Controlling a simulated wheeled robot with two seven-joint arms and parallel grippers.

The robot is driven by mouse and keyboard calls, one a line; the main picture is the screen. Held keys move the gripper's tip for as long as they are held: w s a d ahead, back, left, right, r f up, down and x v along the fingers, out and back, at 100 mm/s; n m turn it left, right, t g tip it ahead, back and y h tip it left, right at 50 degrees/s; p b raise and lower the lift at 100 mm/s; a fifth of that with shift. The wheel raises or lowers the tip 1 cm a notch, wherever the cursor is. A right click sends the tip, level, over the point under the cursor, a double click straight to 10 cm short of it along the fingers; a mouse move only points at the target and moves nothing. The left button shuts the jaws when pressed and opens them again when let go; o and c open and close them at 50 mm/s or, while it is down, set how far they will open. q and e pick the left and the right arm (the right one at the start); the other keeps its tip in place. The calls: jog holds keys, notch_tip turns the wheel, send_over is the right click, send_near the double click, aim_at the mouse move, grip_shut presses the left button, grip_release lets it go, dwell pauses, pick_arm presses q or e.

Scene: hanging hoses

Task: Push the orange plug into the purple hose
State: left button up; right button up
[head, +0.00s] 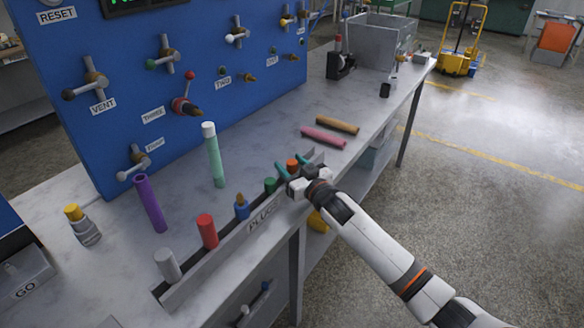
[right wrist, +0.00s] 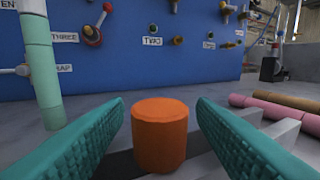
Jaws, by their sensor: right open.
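The orange plug (head: 292,166) is a short cylinder standing at the far end of the plug rack along the bench's front edge. My right gripper (head: 294,162) is open around it. In the right wrist view the orange plug (right wrist: 160,135) stands upright between the two teal fingers (right wrist: 160,130), with a gap on both sides. The rack hides its lower end. The purple hose (head: 151,203) stands up, slightly tilted, at the left of the bench in the head view. It is not in the right wrist view. My left gripper is not in view.
The rack (head: 225,240) also holds grey, red, blue and green plugs. A mint hose with a white top (head: 214,155) stands between the purple hose and my right gripper. Pink (head: 323,138) and brown (head: 338,125) hoses lie behind. A blue valve panel (head: 130,90) closes the back.

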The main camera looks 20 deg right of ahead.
jog(key=c, duration=1)
jog(key=shift+c, duration=0.2)
jog(key=shift+r, duration=0.1)
